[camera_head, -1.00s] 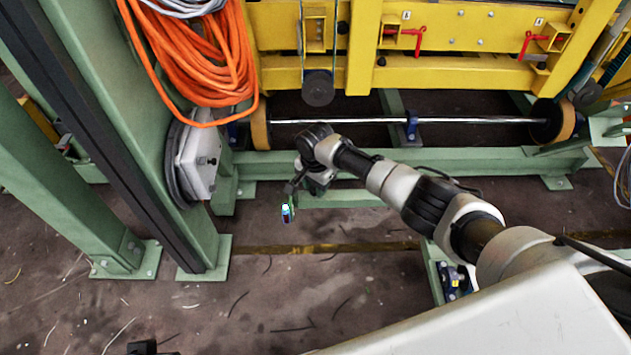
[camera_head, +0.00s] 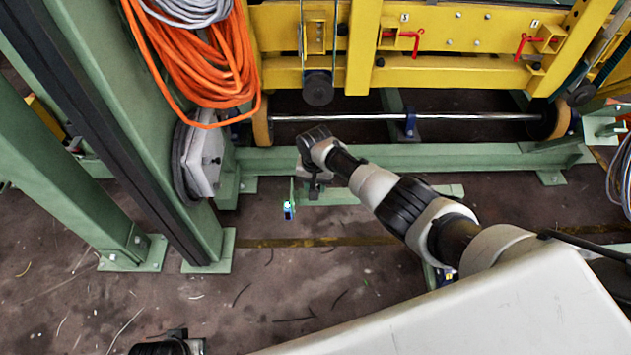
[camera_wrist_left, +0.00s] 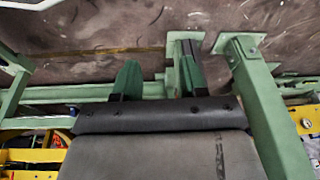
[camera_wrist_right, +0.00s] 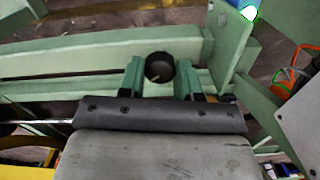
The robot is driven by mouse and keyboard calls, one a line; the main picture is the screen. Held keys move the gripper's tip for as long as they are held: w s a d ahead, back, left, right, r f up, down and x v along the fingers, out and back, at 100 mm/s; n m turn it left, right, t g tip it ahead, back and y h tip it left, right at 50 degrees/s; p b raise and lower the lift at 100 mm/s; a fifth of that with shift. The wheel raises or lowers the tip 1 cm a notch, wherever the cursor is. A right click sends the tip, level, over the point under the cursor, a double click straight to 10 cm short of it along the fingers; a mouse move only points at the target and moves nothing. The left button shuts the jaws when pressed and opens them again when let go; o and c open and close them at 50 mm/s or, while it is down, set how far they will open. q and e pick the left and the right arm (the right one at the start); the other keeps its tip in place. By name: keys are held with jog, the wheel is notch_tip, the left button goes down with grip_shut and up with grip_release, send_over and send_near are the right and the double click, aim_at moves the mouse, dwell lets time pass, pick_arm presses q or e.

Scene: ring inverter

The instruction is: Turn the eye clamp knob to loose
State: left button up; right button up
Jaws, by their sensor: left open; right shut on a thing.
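The eye clamp knob (camera_wrist_right: 156,68) is a round black knob with a short pale mark on its face, in the right wrist view. My right gripper (camera_wrist_right: 158,80) has one green finger on each side of it and is shut on it. In the head view my right gripper (camera_head: 314,185) is beside the green post below the beam, and my own wrist hides the knob there. My left gripper (camera_wrist_left: 158,82) is open with nothing between its fingers. Only a dark part of the left arm shows at the bottom of the head view.
A small blue device with a lit top (camera_head: 289,211) stands close left of my right gripper. A green beam (camera_head: 430,157) and yellow frame (camera_head: 440,72) lie behind. Green columns (camera_head: 110,120) and orange hose (camera_head: 205,70) are at left. The floor (camera_head: 270,295) in front is open.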

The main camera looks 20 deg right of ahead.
jog(key=n, duration=0.4)
jog(key=shift+n, duration=0.3)
jog(key=n, duration=0.2)
jog(key=shift+n+p, duration=0.3)
jog(key=shift+n, duration=1)
jog(key=n, duration=0.5)
jog(key=shift+a+n, duration=0.1)
jog(key=shift+n, duration=0.3)
pick_arm(q)
jog(key=shift+s+f, duration=0.15)
jog(key=shift+f, duration=1.3)
pick_arm(e)
jog(key=shift+n, duration=0.9)
pick_arm(q)
jog(key=shift+r, duration=0.1)
pick_arm(e)
jog(key=o, duration=0.9)
jog(key=shift+r, duration=0.1)
